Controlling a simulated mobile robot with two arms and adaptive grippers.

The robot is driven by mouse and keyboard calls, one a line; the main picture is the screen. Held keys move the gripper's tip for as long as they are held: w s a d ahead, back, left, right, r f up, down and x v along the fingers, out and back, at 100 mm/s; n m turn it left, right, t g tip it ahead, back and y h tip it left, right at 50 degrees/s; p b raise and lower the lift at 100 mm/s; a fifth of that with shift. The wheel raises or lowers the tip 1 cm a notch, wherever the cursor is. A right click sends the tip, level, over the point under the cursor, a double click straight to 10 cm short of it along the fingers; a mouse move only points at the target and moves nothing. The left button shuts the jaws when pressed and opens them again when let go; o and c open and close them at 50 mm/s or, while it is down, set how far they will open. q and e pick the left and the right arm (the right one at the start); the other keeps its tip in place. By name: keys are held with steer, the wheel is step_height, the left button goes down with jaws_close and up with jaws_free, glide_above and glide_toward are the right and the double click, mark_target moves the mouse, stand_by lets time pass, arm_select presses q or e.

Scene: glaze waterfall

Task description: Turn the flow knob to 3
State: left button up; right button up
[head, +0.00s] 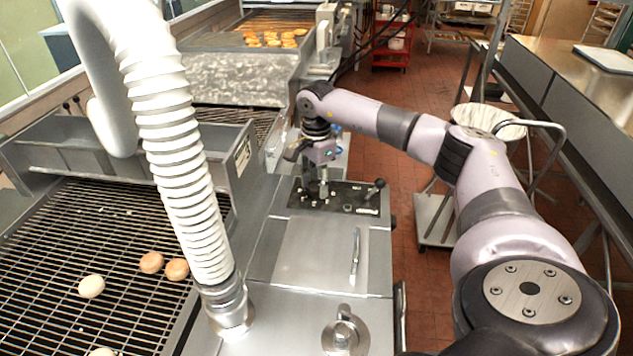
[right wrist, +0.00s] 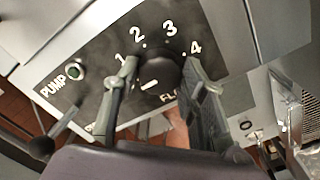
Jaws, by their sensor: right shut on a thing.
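The flow knob (right wrist: 158,75) is a round black knob on a dark control panel (right wrist: 95,55), with a dial numbered 1, 2, 3 and 4 around it. A short white mark shows on the knob's lower left, away from the 3; I cannot tell exactly which value it reads. My right gripper (right wrist: 160,66) is shut on the knob, one grey finger on each side, near the 1 and the 4. In the head view my right gripper (head: 323,188) points down at the panel (head: 345,196) and hides most of the knob. My left gripper is not in view.
A wire conveyor (head: 60,235) with several doughnuts lies at left. A bin (head: 490,120) stands right.

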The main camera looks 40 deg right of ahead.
steer(key=shift+m, duration=0.3)
steer(key=shift+m+b, duration=0.55)
steer(key=shift+m, duration=0.35)
steer(key=m+b, duration=0.1)
steer(key=m, duration=0.2)
steer(key=shift+m, duration=0.3)
steer(key=m, duration=0.3)
steer(key=shift+m+b, duration=0.4)
steer(key=m, duration=0.4)
steer(key=shift+b, duration=0.3)
steer(key=m, duration=0.6)
steer(key=shift+r+m, duration=0.1)
steer(key=shift+m, duration=0.3)
steer(key=m, duration=0.6)
steer(key=shift+b, duration=0.3)
steer(key=shift+m, duration=0.3)
